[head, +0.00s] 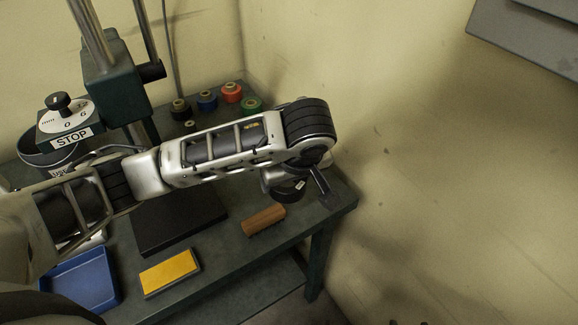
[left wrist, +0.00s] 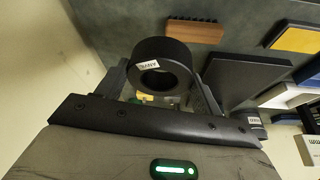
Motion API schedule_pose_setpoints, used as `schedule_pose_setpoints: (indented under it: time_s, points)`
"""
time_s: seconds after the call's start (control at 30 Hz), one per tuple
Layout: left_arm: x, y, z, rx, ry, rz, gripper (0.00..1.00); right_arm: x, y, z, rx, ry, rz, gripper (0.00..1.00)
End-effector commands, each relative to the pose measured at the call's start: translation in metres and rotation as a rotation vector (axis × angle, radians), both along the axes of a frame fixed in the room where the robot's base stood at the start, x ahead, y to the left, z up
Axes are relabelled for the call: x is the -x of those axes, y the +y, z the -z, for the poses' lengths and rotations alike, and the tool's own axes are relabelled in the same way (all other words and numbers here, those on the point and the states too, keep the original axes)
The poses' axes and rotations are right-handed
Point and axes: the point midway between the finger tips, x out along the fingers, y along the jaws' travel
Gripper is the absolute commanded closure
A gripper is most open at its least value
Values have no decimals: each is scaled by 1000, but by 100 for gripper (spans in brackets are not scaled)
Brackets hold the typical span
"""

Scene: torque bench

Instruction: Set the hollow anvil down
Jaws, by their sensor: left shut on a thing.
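The hollow anvil (left wrist: 181,55) is a thick black ring with a white ANVIL label. In the left wrist view it sits between the two fingers of my left gripper (left wrist: 160,82), its hole facing the camera. In the head view the dark anvil (head: 287,192) shows below the end of my left arm, over the bench's right part, with its label partly visible. My left gripper (head: 303,187) is shut on it; one finger shows to its right. I cannot tell whether the anvil touches the bench. My right gripper is not in view.
A black plate (head: 160,238), a yellow-topped block (head: 169,271) and a blue tray (head: 105,268) are to the left. Several spools (head: 231,92) stand at the back. The bench's right edge (head: 347,203) is close.

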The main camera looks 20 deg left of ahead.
Motion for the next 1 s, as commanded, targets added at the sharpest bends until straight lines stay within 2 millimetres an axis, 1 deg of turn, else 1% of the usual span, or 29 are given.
schedule_pose_setpoints:
  time_s: [0.03,0.27,0.3,0.5,0.6,0.7,0.87,1.0]
  points:
    - [-15,3,2,-5,-9,-3,83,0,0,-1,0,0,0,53]
    - [-66,7,24,-4,-10,-2,83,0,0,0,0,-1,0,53]
    - [-68,7,40,-2,-12,0,83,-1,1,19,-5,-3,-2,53]
    - [-87,8,64,-1,-11,2,83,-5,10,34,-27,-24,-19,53]
    - [-95,9,72,-1,-11,2,83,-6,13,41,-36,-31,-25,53]
    - [-101,9,77,-2,-10,2,83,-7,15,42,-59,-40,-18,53]
    - [-105,10,77,-1,-10,2,83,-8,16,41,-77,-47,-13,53]
    - [-110,10,87,-1,-10,1,83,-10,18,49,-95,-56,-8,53]
